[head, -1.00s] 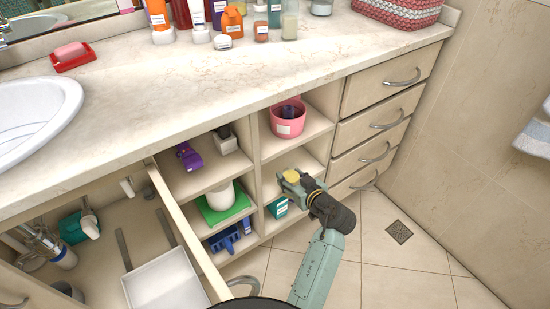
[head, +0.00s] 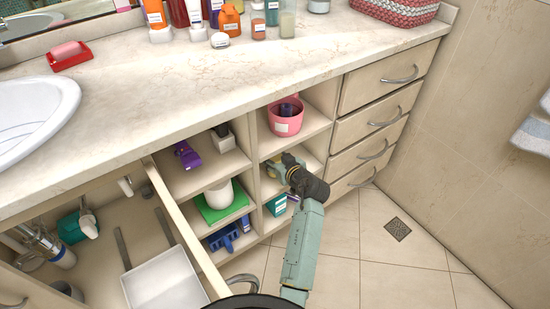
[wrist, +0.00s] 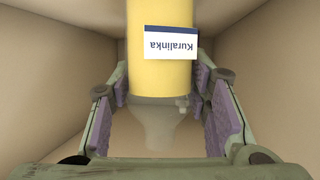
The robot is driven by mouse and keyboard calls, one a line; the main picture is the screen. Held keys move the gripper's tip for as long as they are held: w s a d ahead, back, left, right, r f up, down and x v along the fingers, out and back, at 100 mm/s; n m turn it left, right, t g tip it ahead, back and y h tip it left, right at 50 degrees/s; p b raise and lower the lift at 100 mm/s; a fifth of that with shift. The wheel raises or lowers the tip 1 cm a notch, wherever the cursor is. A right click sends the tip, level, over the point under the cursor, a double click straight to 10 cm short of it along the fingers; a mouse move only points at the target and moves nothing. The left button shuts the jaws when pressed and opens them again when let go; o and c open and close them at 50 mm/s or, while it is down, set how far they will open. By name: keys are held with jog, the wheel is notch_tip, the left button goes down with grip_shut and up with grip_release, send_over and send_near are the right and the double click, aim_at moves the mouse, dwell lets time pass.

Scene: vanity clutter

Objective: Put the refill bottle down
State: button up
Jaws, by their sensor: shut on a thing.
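The refill bottle is yellow with a white and dark-blue label reading "Kuralinka", upside down in the wrist view (wrist: 160,78). Its grey, narrowing end points toward the camera's lower edge. My gripper (wrist: 163,88) is shut on it, one purple-padded finger on each side. In the head view my gripper (head: 284,166) is at the middle compartment of the right shelf column, with a bit of the yellow bottle (head: 288,159) showing. The wrist view shows beige compartment walls around it. Whether the bottle touches the shelf board is hidden.
A pink pot (head: 286,124) stands in the compartment above, and a teal box (head: 276,205) in the one below. A purple item (head: 187,155) and a green tray (head: 222,208) sit in the left column. Drawers (head: 378,121) are to the right.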

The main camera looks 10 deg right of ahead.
jog(key=o, duration=1.3)
jog(key=shift+f, duration=0.1)
jog(key=v, duration=1.2)
